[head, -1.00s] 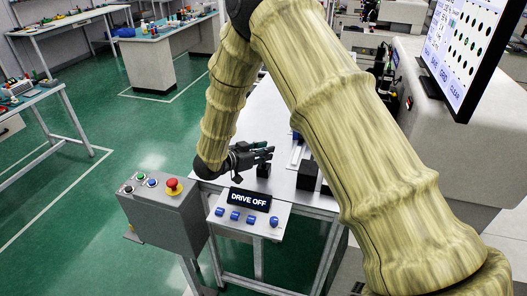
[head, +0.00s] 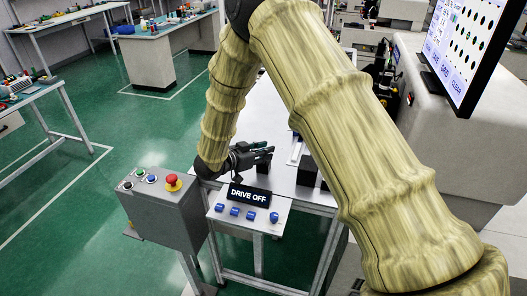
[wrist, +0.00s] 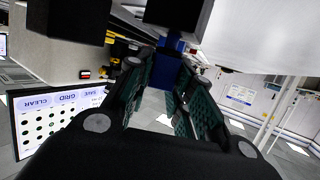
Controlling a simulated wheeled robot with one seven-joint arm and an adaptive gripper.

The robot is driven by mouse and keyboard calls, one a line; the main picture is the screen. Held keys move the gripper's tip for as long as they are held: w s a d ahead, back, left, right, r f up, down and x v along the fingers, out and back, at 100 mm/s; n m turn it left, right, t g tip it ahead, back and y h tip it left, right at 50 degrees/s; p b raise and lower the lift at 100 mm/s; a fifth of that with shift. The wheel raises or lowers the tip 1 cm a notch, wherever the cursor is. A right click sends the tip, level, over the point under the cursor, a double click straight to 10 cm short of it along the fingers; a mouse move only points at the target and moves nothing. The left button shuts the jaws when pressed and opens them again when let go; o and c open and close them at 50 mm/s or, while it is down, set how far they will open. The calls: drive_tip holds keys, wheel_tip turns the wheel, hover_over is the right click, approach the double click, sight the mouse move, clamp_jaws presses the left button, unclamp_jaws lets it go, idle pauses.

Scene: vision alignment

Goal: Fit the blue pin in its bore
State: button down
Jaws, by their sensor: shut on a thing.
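My gripper (head: 264,153) is low over the near end of the grey table, to the left of its middle. In the wrist view its green-padded fingers (wrist: 163,95) are shut on the blue pin (wrist: 165,70). The pin's far end points toward a dark block (wrist: 178,12) at the top edge. I cannot tell whether they touch. I see no bore opening in either view. In the head view the pin cannot be made out, and the gripper partly hides a small dark block just below it.
A "DRIVE OFF" panel (head: 249,194) with blue knobs stands at the table's near edge. A grey box with a red button (head: 173,182) is left of it. Dark blocks (head: 307,172) stand to the right, partly behind my arm. A monitor (head: 462,45) is at upper right.

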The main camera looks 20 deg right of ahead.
drive_tip(key=shift+f, duration=0.2)
drive_tip(key=c, duration=1.2)
unclamp_jaws()
drive_tip(key=shift+o, duration=0.2)
drive_tip(key=v, duration=1.2)
